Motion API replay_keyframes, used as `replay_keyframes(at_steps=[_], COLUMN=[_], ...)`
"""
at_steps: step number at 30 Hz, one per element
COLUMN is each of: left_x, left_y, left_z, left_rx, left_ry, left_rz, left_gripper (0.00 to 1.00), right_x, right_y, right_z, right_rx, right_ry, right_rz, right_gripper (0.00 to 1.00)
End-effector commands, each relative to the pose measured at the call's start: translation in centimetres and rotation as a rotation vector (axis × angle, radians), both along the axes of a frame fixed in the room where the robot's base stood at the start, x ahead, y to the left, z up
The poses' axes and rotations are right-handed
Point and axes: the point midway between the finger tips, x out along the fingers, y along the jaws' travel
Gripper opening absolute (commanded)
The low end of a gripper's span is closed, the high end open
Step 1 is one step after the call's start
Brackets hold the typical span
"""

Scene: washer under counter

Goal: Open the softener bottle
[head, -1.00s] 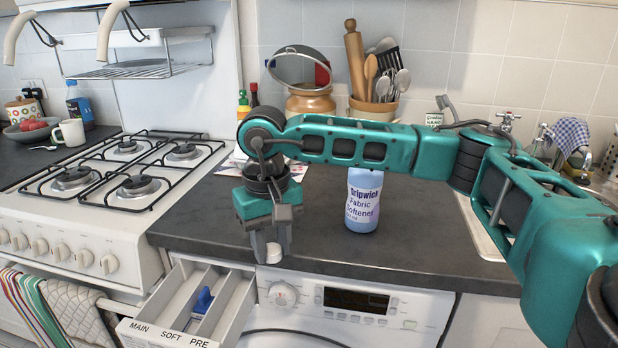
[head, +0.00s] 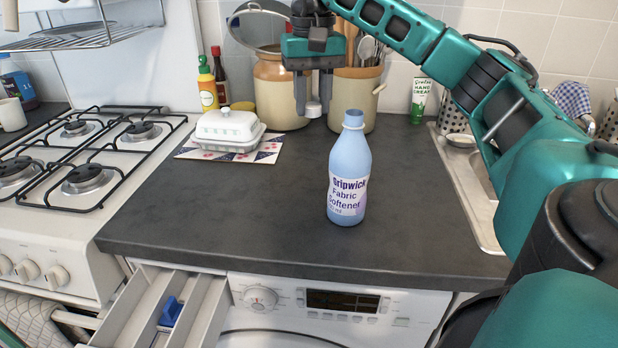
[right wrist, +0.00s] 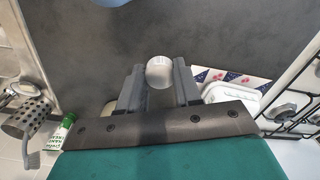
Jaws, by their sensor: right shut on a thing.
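The softener bottle (head: 348,170), pale blue with a "Gripwick Fabric Softener" label, stands upright on the dark counter. Its neck is bare, with no cap on it. My right gripper (head: 313,98) is behind and left of the bottle, in front of the jars, apart from the bottle. It is shut on a small white cap (head: 313,109), held between the fingertips. The cap also shows in the right wrist view (right wrist: 159,72) between the fingers. A pale blue edge of the bottle (right wrist: 108,2) shows at the top there. My left gripper is not in view.
Behind are jars (head: 281,92), a utensil pot (head: 357,97) and a green-and-white tube (head: 420,100). A white butter dish (head: 229,130) stands on a patterned mat. The stove (head: 90,150) is left, the sink (head: 466,185) right. The washer's drawer (head: 205,315) is open. The front counter is clear.

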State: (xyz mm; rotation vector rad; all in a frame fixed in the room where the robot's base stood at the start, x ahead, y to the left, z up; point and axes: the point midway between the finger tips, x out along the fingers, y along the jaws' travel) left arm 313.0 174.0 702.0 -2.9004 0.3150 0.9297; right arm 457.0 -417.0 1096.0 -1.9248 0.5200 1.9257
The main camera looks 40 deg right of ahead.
Motion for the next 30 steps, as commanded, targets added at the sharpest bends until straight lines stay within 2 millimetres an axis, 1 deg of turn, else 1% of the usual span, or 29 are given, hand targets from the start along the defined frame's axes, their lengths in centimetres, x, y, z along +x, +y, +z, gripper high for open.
replay_keyframes(at_steps=[1, 3, 4, 5, 10, 13, 17, 20, 24, 26, 28, 30], left_x=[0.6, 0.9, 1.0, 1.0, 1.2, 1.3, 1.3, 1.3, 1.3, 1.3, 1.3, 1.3], left_y=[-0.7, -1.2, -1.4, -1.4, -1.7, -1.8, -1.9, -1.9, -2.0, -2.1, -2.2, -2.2], left_z=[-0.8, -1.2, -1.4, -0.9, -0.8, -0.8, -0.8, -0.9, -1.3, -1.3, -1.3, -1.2], left_rx=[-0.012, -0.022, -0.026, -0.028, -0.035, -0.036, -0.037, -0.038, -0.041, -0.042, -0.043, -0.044], left_ry=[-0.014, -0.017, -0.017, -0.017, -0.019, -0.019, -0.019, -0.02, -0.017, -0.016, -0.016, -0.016], left_rz=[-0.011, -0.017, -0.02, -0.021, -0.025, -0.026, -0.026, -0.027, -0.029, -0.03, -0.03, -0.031], left_gripper=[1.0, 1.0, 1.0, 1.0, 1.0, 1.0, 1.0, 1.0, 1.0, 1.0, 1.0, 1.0], right_x=[0.0, 0.0, 0.0, -0.1, -0.1, 0.0, 0.0, 0.0, 0.0, 0.0, 0.0, 0.0], right_y=[0.1, 0.1, 0.1, 0.0, 0.0, 0.0, 0.0, 0.0, 0.0, 0.0, 0.0, 0.0], right_z=[-2.6, -4.5, -5.3, -5.6, -9.1, -10.4, -11.1, -12.0, -14.2, -15.0, -15.3, -15.3], right_rx=[0.001, 0.001, 0.001, 0.0, -0.001, 0.0, -0.001, -0.001, -0.001, -0.001, -0.001, -0.001], right_ry=[0.004, 0.004, 0.004, 0.004, 0.003, 0.001, -0.001, 0.001, 0.002, 0.002, -0.001, -0.001], right_rz=[0.001, 0.002, 0.001, 0.0, 0.0, 0.0, 0.0, 0.0, 0.0, 0.001, 0.001, 0.001], right_gripper=[0.0, 0.0, 0.0, 0.0, 0.0, 0.0, 0.0, 0.0, 0.0, 0.0, 0.0, 0.0])
